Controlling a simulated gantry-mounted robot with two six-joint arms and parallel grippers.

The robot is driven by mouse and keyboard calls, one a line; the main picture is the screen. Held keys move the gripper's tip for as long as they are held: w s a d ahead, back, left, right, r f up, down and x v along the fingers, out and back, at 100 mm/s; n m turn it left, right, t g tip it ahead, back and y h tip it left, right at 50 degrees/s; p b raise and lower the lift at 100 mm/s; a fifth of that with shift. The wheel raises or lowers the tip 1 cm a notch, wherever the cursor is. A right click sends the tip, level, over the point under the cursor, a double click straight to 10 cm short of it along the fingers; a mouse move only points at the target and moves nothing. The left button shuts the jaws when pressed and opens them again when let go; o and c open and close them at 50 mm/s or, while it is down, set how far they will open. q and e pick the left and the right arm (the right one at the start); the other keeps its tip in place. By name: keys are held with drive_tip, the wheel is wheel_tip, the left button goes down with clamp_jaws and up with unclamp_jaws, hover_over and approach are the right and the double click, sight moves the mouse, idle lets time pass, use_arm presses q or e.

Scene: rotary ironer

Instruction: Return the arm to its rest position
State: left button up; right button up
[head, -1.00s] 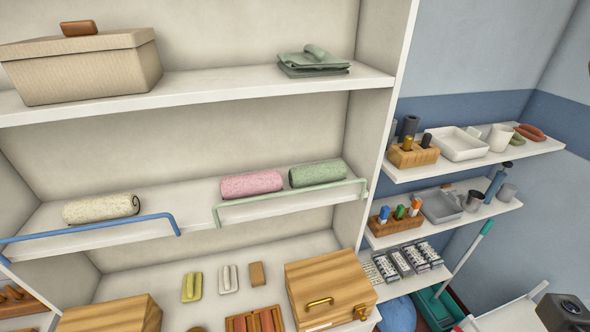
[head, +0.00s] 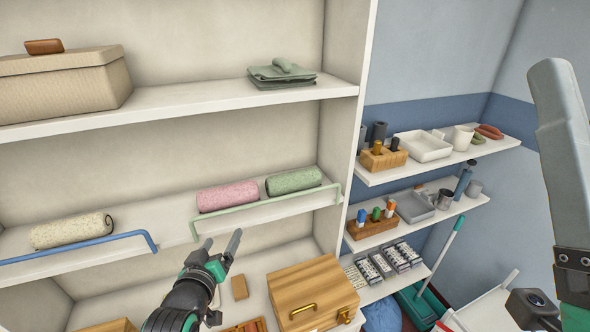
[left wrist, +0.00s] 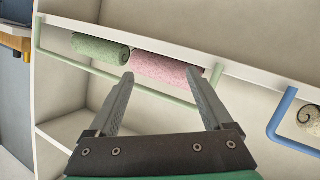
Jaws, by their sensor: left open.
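My left gripper (head: 222,246) is in the lower middle of the head view, in front of the shelf unit. Its two fingers are spread with nothing between them. In the left wrist view its fingertips (left wrist: 160,78) point toward the pink rolled towel (left wrist: 166,70), apart from it as far as I can tell. My left forearm comes up from the bottom edge.
A pink roll (head: 228,196) and a green roll (head: 293,181) lie behind a green rail (head: 265,206). A cream roll (head: 71,231) lies behind a blue rail (head: 80,249). A wooden box (head: 312,290) stands on the lower shelf. Side shelves (head: 440,161) hold small items.

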use_arm(q)
wheel_tip(320, 180, up, 16)
drive_tip(key=s+t, duration=0.3)
drive_tip(key=t, duration=0.1)
drive_tip(key=s+a+r+m+t+h, duration=0.1)
drive_tip(key=s+r+m+t, duration=0.3)
drive_tip(key=s+r, duration=1.6)
wheel_tip(320, 180, up, 3)
drive_tip(key=t, duration=0.4)
drive_tip(key=shift+s+m+t, duration=0.4)
drive_tip(key=shift+r, duration=0.1)
